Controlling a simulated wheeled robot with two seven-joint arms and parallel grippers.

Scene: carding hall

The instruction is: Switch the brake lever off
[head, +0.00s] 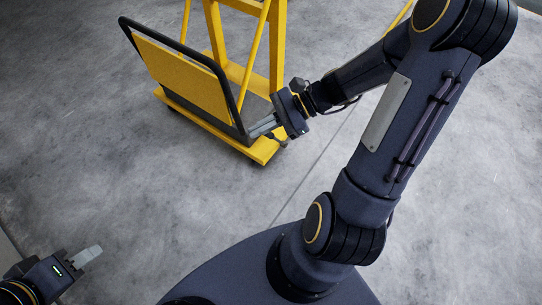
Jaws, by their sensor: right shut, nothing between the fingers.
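A yellow cart (262,150) with a dark push frame and a yellow panel (182,78) stands at the upper middle of the head view. My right gripper (259,130) is shut and empty at the cart's near right corner, by the foot of the dark frame. I cannot tell whether its fingertips touch the cart. I cannot make out the brake lever clearly; a small greyish part shows at that corner, just below the gripper. My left gripper (92,254) is at the bottom left, far from the cart; its fingers overlap in this view.
Yellow uprights (277,45) rise from the cart behind my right gripper. The grey concrete floor (110,180) is clear to the left and in front of the cart. A thin floor joint runs past the cart's right side.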

